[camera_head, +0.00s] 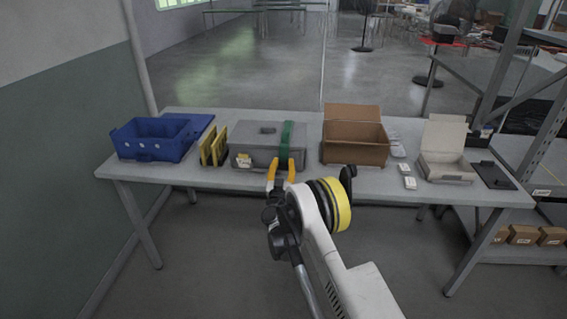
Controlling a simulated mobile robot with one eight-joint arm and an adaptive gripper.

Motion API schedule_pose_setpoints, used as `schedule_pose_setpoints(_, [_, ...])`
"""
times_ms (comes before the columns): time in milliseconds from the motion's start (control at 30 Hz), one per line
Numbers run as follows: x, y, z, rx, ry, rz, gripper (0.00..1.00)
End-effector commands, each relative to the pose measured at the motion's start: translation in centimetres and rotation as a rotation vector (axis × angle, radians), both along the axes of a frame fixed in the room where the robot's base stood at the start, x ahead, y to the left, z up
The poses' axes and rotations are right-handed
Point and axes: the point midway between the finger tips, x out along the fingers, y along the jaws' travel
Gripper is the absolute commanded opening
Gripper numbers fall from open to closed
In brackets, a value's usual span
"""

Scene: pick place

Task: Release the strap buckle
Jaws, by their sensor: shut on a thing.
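A grey case (258,157) sits on the table, left of its middle, with a handle on its lid. A green strap (287,135) runs over the lid near the case's right end. My gripper (281,170) is at the front of the case, at the lower end of the strap. Its orange fingers stand a little apart, one on each side of that lower end, and are shut on the strap buckle. The buckle itself is too small and too covered by the fingers to make out.
On the grey table (225,185) stand a blue bin (150,140), yellow panels (212,147), an open brown carton (353,150), small white boxes (408,182), an open white box (443,165) and a dark flat plate (492,175). A metal rack (530,120) stands at the right.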

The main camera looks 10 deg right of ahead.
Motion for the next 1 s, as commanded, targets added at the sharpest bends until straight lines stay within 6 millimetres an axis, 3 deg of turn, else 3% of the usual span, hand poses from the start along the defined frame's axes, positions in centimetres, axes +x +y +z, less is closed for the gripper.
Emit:
schedule_pose_setpoints(467, [-0.3,0.2,-0.1,-0.018,-0.057,0.004,0.04])
schedule_pose_setpoints(500, [-0.3,0.2,-0.1,-0.017,-0.056,0.004,0.43])
schedule_pose_setpoints(567, [-0.3,0.2,-0.1,-0.017,-0.056,0.004,0.62])
schedule_pose_setpoints(867, [-0.3,0.2,-0.1,-0.018,-0.056,0.004,0.62])
schedule_pose_setpoints(1000, [-1.5,0.6,-0.4,-0.018,-0.056,0.005,0.62])
